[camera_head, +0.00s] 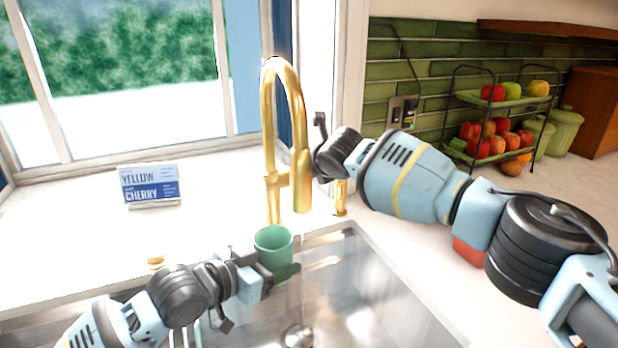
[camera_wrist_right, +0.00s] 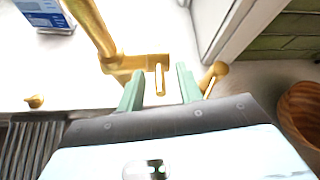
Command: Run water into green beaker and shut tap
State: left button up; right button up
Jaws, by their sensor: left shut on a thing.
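The green beaker (camera_head: 273,249) is upright over the left part of the sink, held by my left gripper (camera_head: 268,277), which is shut on it. The gold tap (camera_head: 302,190) stands at the sink's back edge. In the head view its spout end is above and slightly right of the beaker. I cannot tell for sure whether water is running, and the beaker's inside is hidden. My right gripper (camera_wrist_right: 160,82) is open at the tap, with the small gold lever (camera_wrist_right: 158,80) between its fingers, apart from both. In the head view its fingertips are mostly hidden behind the tap.
The steel sink (camera_head: 395,300) lies below, with a drain (camera_head: 297,337). A blue and white sign (camera_head: 151,185) and a small gold knob (camera_head: 156,262) are on the counter at left. A fruit rack (camera_head: 490,125) and green canisters (camera_head: 565,128) stand back right.

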notch_tip(320, 180, up, 7)
dwell(0.3)
pick_arm(q)
jog(key=shift+c, duration=0.4)
jog(key=w+d, duration=0.5)
jog(key=shift+w+d, duration=0.15)
dwell(0.4)
jog(key=s+a, duration=0.5)
jog(key=shift+s+a, duration=0.15)
jog(key=shift+a, duration=0.05)
